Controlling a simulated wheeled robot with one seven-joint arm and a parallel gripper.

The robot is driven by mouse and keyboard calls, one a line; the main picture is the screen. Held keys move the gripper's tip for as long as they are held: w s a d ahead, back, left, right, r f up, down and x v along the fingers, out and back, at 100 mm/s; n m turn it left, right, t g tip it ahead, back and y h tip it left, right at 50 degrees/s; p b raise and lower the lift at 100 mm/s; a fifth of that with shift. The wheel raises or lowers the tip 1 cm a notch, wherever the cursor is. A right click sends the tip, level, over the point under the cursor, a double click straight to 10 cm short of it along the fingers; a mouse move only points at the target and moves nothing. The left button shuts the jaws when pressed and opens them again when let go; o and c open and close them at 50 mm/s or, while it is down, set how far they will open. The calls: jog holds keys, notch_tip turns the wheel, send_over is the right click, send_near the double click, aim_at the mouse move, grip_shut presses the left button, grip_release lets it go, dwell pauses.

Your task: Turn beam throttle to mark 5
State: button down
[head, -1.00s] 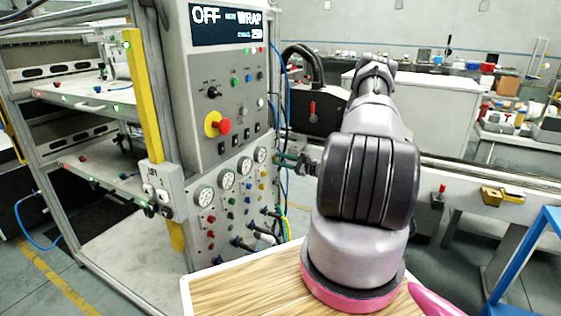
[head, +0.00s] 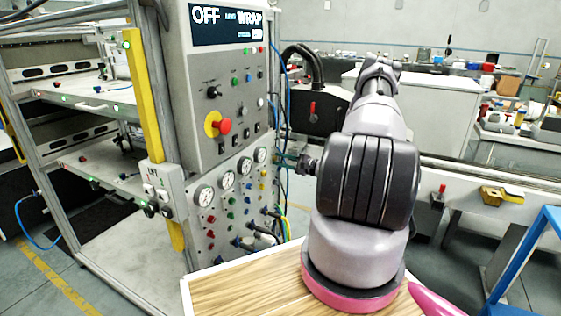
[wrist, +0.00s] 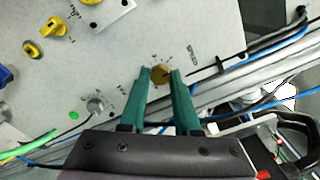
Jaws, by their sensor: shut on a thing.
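A round brass-coloured knob (wrist: 161,76) sits on the pale grey panel in the wrist view. It carries a dark line, and small marks and lettering around it are too small to read. I cannot tell which mark it points to, or confirm its name. My gripper (wrist: 161,71) has its two teal fingers shut on this knob, one on each side. In the head view my gripper (head: 287,160) shows at the right edge of the grey control cabinet (head: 232,178). The knob is hidden there.
In the wrist view, yellow knobs (wrist: 33,50) stand upper left and a grey knob (wrist: 96,104) stands left of my fingers. Cables (wrist: 235,85) run close on the right. In the head view, a red stop button (head: 224,126) and several gauges (head: 205,195) are on the cabinet.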

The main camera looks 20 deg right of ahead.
jog(key=c, duration=0.6)
grip_release()
jog(key=v, duration=1.1)
